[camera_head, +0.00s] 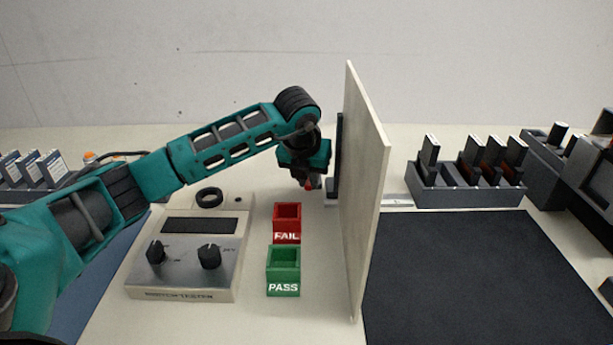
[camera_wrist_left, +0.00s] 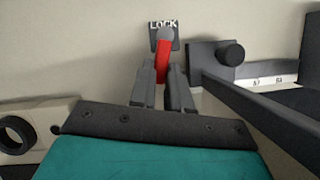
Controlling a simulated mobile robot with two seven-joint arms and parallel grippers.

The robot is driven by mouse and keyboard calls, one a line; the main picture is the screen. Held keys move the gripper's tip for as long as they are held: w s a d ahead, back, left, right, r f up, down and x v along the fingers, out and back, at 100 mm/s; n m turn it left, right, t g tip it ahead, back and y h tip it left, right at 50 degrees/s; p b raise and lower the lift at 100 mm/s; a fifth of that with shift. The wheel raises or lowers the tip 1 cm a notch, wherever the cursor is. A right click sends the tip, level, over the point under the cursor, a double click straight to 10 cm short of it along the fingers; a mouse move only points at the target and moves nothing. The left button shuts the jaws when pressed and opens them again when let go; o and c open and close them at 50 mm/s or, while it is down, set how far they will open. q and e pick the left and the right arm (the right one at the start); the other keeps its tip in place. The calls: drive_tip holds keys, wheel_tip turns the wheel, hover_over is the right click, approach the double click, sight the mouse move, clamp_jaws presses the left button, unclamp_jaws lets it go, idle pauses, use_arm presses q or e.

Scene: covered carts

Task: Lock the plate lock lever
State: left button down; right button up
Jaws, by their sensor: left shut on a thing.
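The red lever (camera_wrist_left: 163,62) with a grey rounded end shows in the left wrist view, pointing toward a dark plate marked LOCK (camera_wrist_left: 155,27). My left gripper (camera_wrist_left: 163,84) is shut on the red lever, with its two grey fingers on either side of it. In the head view my left gripper (camera_head: 312,182) is low beside the left face of an upright pale board (camera_head: 367,200). Only a small red bit of the lever shows there. My right gripper is not in view.
A dark block with a round knob (camera_wrist_left: 231,54) and a long dark bar (camera_wrist_left: 265,112) lie right of the lever. Red FAIL (camera_head: 286,237) and green PASS (camera_head: 283,287) boxes stand in front, beside a tester (camera_head: 185,245). A slotted rack (camera_head: 465,196) and dark mat (camera_head: 470,270) lie beyond the board.

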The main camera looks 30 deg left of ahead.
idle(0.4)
use_arm(q)
drive_tip(key=c, duration=1.1)
unclamp_jaws()
drive_tip(key=v, duration=1.3)
